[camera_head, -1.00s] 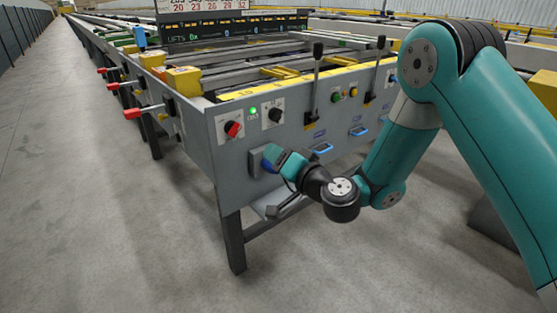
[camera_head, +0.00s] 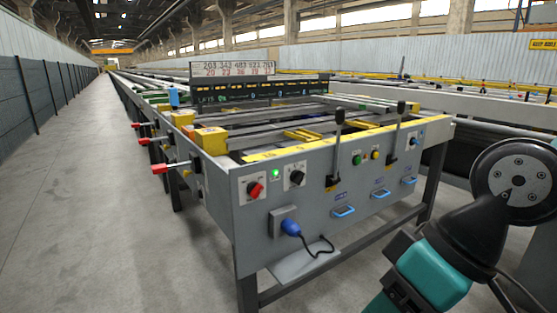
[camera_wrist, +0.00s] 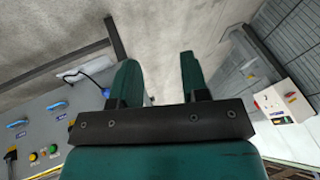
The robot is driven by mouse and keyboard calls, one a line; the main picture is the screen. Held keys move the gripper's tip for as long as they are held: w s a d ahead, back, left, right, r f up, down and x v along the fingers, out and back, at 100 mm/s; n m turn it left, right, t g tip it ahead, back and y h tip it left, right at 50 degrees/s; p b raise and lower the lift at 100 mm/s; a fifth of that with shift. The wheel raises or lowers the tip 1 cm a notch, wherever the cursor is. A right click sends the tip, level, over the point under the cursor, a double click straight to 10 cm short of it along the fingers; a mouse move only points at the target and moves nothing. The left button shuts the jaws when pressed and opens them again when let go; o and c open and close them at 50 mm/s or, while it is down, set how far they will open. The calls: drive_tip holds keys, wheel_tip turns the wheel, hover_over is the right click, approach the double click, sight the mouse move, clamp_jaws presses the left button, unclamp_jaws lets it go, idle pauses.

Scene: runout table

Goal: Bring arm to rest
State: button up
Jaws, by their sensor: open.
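My gripper (camera_wrist: 158,62) is open and empty in the wrist view, its two teal fingers apart over bare floor. In the head view my arm is folded at the lower right, its teal gripper end near the bottom edge, to the right of the runout table (camera_head: 322,172) and clear of it as far as I can tell. The fingers are partly cut off there. A blue plug (camera_head: 291,228) sits in the socket on the table's grey end panel, with a dark cable hanging from it. The gripper is well apart from the plug.
The panel carries a red knob (camera_head: 255,189), a lit green lamp (camera_head: 275,173), two black levers and blue handles (camera_head: 343,211). Red-tipped levers (camera_head: 163,169) stick out on the left side. In the wrist view a white box (camera_wrist: 287,99) stands at right. The left aisle is free.

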wheel_tip(320, 180, up, 30)
drive_tip(key=s+d+h+p, duration=0.1)
drive_tip(key=s+d+p, duration=0.1)
drive_tip(key=p, duration=2.7)
drive_tip(key=shift+s+d+f+m+g+p, duration=0.15)
drive_tip(key=shift+s+d+m+g+p, duration=0.15)
drive_tip(key=shift+s+d+p, duration=0.15)
drive_tip(key=shift+a, duration=0.1)
